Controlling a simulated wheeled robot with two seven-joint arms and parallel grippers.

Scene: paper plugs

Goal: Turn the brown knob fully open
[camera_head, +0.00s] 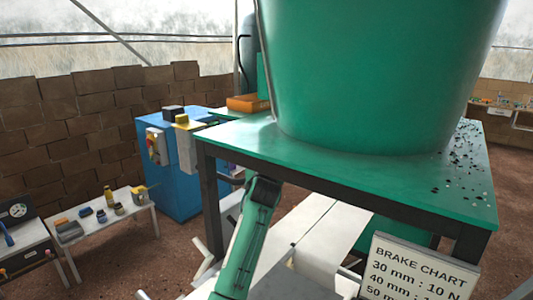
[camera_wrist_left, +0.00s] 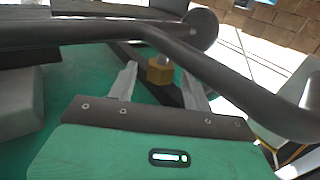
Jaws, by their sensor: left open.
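A small golden-brown block (camera_wrist_left: 160,72), which looks like the brown knob, shows in the left wrist view with a pale grey stem behind it. My left gripper (camera_wrist_left: 159,76) is open, with one pale finger on each side of the block. I cannot tell whether the fingers touch it. In the head view my green left arm (camera_head: 248,235) reaches up to the table's near edge; its fingers and the knob are hidden there. My right gripper is in neither view.
A large green tub (camera_head: 385,75) stands on a green table (camera_head: 225,135) with dark legs. Dark bars (camera_wrist_left: 90,32) cross close above the fingers in the wrist view. A brake chart sign (camera_head: 420,270) is at front right. A blue cabinet (camera_head: 180,180) stands at left.

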